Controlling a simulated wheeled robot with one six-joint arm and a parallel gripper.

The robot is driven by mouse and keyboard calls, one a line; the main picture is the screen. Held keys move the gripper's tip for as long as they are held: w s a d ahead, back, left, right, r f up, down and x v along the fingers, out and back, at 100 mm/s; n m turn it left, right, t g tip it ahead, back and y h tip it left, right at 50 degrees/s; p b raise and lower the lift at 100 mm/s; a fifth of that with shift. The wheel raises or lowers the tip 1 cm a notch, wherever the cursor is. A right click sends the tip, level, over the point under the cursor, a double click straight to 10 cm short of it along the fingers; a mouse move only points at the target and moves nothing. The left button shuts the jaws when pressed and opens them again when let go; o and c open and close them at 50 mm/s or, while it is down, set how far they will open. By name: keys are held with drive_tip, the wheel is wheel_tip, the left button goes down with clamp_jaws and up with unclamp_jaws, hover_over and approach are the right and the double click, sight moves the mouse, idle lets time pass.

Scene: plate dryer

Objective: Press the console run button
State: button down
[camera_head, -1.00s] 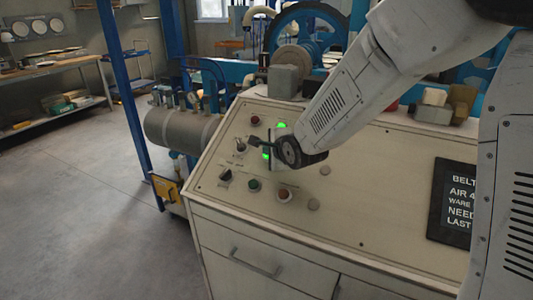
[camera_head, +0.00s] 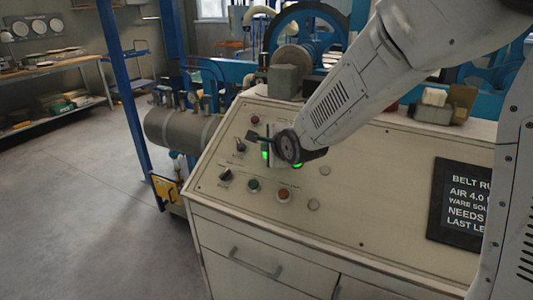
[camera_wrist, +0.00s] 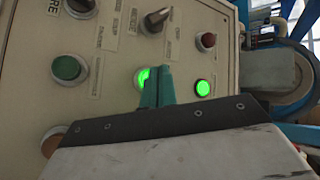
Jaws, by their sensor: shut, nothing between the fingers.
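The sloped console panel (camera_head: 345,200) carries several buttons and knobs. In the wrist view my gripper (camera_wrist: 158,72) is shut and empty, its teal fingertips in front of a lit green button (camera_wrist: 144,78) and partly covering it. Whether they touch it I cannot tell. A second lit green button (camera_wrist: 203,88) is to the right, clear of the fingers. An unlit green button (camera_wrist: 68,68) is to the left. The labels are too blurred to tell which is the run button. In the head view my wrist hides part of the panel, and green light (camera_head: 265,154) shows beside it.
A red button (camera_wrist: 207,40) and a black knob (camera_wrist: 155,20) stand above the fingers in the wrist view. A black sign (camera_head: 462,200) lies at the panel's right. A grey block (camera_head: 285,82) sits at the far edge. Open floor (camera_head: 90,220) is at left.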

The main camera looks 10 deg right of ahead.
drive_tip(key=shift+s+a+r, duration=0.2)
drive_tip(key=shift+s+r, duration=0.15)
drive_tip(key=shift+r, duration=0.35)
drive_tip(key=shift+s+a+r, duration=0.25)
drive_tip(key=shift+s+r, duration=0.1)
drive_tip(key=shift+r, duration=0.35)
drive_tip(key=shift+s+a+r, duration=0.2)
drive_tip(key=shift+s+r, duration=0.15)
drive_tip(key=shift+r, duration=0.35)
drive_tip(key=s+f+n+g, duration=0.1)
drive_tip(key=n, duration=0.1)
drive_tip(key=s+f+n+g, duration=0.1)
drive_tip(key=s+f, duration=0.1)
drive_tip(key=s+d+f+n+g+h, duration=0.1)
drive_tip(key=s+f+n, duration=0.1)
drive_tip(key=shift+d+f+n+g, duration=0.1)
drive_tip(key=shift+f+n+g, duration=0.1)
drive_tip(key=shift+n+g, duration=0.15)
drive_tip(key=s+d+r+n+g+h, duration=0.1)
drive_tip(key=s+d+r+n+g, duration=0.1)
drive_tip(key=s+d, duration=0.4)
drive_tip(key=s+d+r+n+g+h, duration=0.1)
drive_tip(key=s+d+n, duration=0.4)
drive_tip(key=s, duration=1)
drive_tip(key=s+d+r+n+g, duration=0.3)
drive_tip(key=s+d, duration=0.4)
drive_tip(key=s, duration=0.4)
drive_tip(key=shift+s+r+n+h, duration=0.35)
drive_tip(key=shift+r+n, duration=0.2)
drive_tip(key=shift+r, duration=0.3)
